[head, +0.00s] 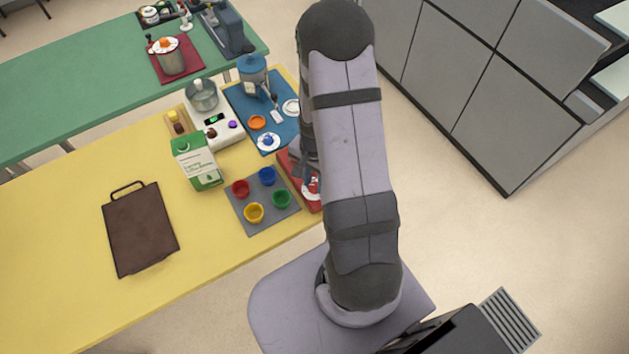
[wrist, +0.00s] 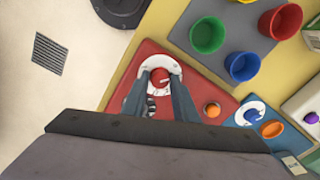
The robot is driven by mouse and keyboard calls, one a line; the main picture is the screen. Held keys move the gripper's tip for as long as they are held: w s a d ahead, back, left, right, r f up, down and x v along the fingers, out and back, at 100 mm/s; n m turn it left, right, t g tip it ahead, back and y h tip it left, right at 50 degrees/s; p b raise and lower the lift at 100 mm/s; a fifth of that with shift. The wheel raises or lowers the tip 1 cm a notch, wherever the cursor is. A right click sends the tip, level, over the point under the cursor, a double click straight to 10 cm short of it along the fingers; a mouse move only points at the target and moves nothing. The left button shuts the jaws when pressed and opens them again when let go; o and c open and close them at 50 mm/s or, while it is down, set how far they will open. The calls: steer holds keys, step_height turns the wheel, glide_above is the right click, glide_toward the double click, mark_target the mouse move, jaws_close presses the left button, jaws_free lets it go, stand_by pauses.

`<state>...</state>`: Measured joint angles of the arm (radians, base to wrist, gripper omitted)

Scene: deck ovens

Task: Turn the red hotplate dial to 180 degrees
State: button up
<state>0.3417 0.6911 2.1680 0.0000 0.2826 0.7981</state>
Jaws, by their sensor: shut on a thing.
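The red hotplate dial (wrist: 160,75) is a round red knob on a white disc, seen between my fingertips in the wrist view. It sits on a red panel (wrist: 126,66). My gripper (wrist: 160,84) is shut on the dial, one finger on each side. The scale marks and the angle of the dial are too small to read. In the head view the red panel (head: 310,199) shows at the table's right edge, with the white disc (head: 314,187) partly hidden by my arm. My gripper (head: 304,174) is mostly hidden there too.
A grey tray (head: 240,220) with red, blue, yellow and green cups lies left of the red panel. A blue panel (head: 240,105) with a blue dial (head: 268,140) lies beyond it.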

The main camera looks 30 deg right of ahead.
mark_target(315, 185)
steer(key=m, duration=0.5)
steer(key=shift+m, duration=0.3)
steer(key=shift+m+b, duration=0.4)
steer(key=shift+m, duration=1.9)
steer(key=o, duration=1.1)
steer(key=shift+c, duration=0.2)
steer(key=shift+r, duration=0.15)
steer(key=shift+r+b, duration=0.9)
steer(key=shift+r, duration=2.65)
